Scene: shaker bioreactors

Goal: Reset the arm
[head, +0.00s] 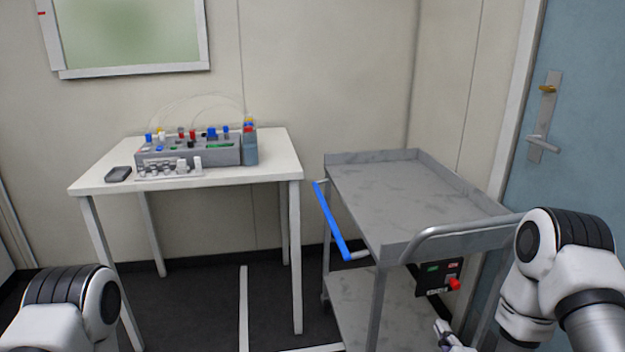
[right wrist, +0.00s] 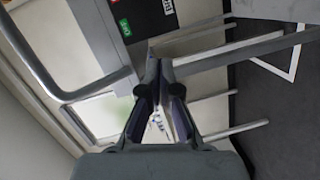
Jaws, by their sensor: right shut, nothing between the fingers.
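My right arm (head: 565,260) comes in at the right of the head view, in front of the grey cart. The tip of my right gripper (head: 445,332) shows low in that view, beside the cart's lower part. In the right wrist view my right gripper (right wrist: 160,62) is shut, its fingertips together with nothing between them. My left arm (head: 75,305) shows at the lower left of the head view, and its gripper is out of the picture.
A grey cart (head: 400,252) with a blue handle (head: 332,222) and a control box (head: 437,278) with a red button stands at the right. A white table (head: 225,178) at the left bears a bioreactor rack (head: 195,153). A blue door (head: 585,120) is at the right. The cart top is empty.

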